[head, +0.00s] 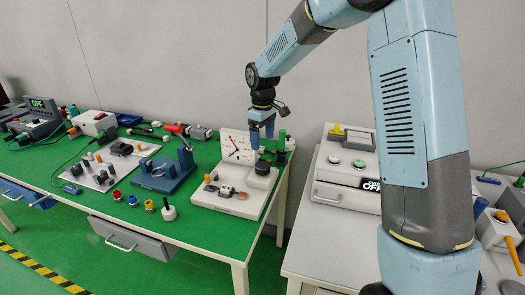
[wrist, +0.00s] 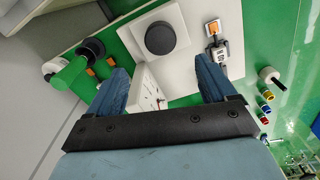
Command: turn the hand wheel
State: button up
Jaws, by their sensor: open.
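A black round knob, which looks like the hand wheel (head: 262,168), sits on a white block at the right end of a white panel. It also shows in the wrist view (wrist: 160,38), top centre, beyond my fingertips. My gripper (head: 262,140) hangs pointing down above and just behind the wheel in the head view.
Green and black upright pieces (head: 282,142) stand at the table's right corner, close to my gripper. The white panel (head: 225,203) also carries small switches (head: 226,191). A blue fixture (head: 165,173) stands left. The green table's front right is clear.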

jog(key=shift+r, duration=1.6)
jog(key=s+d+r+m+t, duration=0.3)
jog(key=s+d+r+m, duration=0.3)
jog(key=s+d+r, duration=0.9)
jog(key=s+d+m+t, duration=0.1)
jog(key=s+d+m, duration=0.1)
jog(key=s, duration=0.7)
jog(key=s+d+m+t, duration=0.1)
jog(key=s+d+m, duration=0.2)
jog(key=s, duration=0.7)
jog(key=shift+d+f+t, duration=0.3)
jog(key=shift+d+f, duration=0.05)
jog(key=shift+d, duration=0.25)
jog(key=shift+s, duration=0.1)
jog(key=shift+c, duration=0.4)
